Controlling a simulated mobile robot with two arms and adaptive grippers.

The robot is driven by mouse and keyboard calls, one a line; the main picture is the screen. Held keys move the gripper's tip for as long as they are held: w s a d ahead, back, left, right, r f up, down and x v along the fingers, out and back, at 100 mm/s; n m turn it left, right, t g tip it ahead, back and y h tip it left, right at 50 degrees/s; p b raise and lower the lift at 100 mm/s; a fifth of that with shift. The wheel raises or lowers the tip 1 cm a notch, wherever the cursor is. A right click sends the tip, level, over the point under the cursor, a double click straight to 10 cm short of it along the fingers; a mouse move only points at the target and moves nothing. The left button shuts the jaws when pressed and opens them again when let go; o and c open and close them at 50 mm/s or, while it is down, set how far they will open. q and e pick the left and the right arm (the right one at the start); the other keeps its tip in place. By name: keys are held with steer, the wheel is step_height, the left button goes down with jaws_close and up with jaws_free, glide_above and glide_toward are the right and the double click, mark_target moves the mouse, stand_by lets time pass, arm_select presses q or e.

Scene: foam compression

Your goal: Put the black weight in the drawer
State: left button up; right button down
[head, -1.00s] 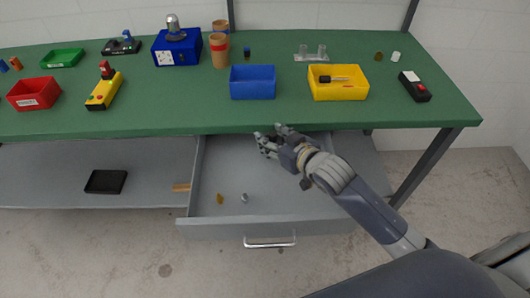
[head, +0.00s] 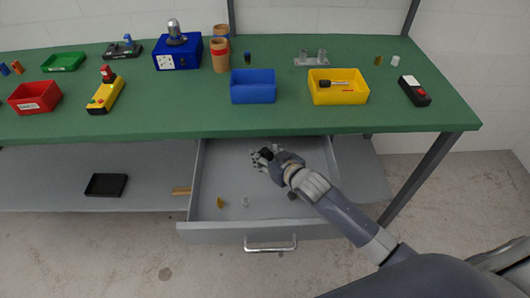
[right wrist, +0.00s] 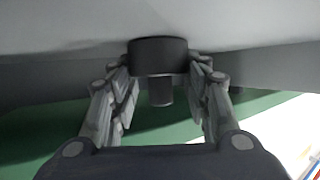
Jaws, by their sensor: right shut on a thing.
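The black weight (head: 266,154) is a dark cylinder with a narrower stub. In the right wrist view the weight (right wrist: 158,57) sits between the two fingers of my right gripper (right wrist: 160,78), which is shut on it. In the head view my right gripper (head: 263,159) is over the inside of the open grey drawer (head: 225,180), toward its back, below the table's front edge. I cannot tell whether the weight touches the drawer floor. My left gripper is not in view.
The drawer sticks out under the green table (head: 200,118), with its handle (head: 270,246) in front. A small yellow-brown piece (head: 220,202) and a pale small cylinder (head: 245,202) lie in its front left. Blue (head: 253,85) and yellow (head: 338,87) bins stand above on the table.

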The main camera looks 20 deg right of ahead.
steer(key=c, duration=1)
jaws_free()
steer(key=shift+f, duration=0.1)
steer(key=shift+c, duration=0.2)
steer(key=shift+o, duration=0.9)
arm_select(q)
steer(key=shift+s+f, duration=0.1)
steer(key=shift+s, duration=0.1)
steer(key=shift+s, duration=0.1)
arm_select(e)
steer(key=shift+r, duration=0.3)
steer(key=shift+s, duration=0.35)
steer(key=v, duration=0.7)
steer(key=shift+w, duration=0.1)
